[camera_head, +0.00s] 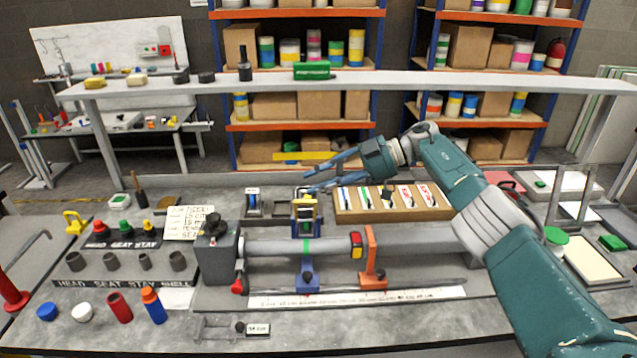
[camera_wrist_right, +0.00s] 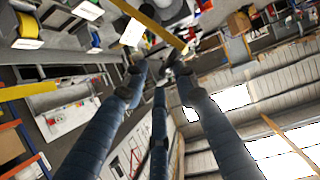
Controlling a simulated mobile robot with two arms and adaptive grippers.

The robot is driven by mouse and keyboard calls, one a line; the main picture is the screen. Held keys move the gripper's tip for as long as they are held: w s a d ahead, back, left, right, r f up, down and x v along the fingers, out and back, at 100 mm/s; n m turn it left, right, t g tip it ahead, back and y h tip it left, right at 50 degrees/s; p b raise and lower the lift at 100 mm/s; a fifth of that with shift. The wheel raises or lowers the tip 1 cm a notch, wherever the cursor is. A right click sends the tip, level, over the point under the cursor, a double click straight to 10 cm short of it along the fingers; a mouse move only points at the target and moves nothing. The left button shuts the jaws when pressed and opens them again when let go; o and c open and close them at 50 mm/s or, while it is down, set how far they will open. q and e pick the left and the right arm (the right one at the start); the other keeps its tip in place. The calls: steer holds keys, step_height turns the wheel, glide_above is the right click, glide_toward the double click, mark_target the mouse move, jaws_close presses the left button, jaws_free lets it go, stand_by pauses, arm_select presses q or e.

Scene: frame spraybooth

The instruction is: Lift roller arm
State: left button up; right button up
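A blue upright bracket (camera_head: 305,217) with yellow and pale parts at its top stands behind the grey horizontal tube (camera_head: 272,247), near the middle of the bench. It looks like the roller arm, but I cannot be sure. My right gripper (camera_head: 312,183) is above it, its blue fingers pointing left and spread apart. I see nothing held between them. In the right wrist view the fingers (camera_wrist_right: 160,72) also stand apart, and the view is tilted. A yellow bar (camera_wrist_right: 150,22) with a white label crosses beyond the fingertips. My left gripper is out of view.
A wooden tray (camera_head: 350,216) of small parts lies right of the bracket. A dark grey block (camera_head: 215,255) and an orange bracket (camera_head: 373,262) flank the tube. Coloured caps and bottles crowd the left bench. A raised shelf (camera_head: 400,84) runs behind.

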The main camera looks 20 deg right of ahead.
steer(key=shift+s, duration=0.1)
steer(key=v, duration=0.7)
steer(key=shift+d, duration=0.15)
steer(key=shift+s, duration=0.1)
stand_by(0.4)
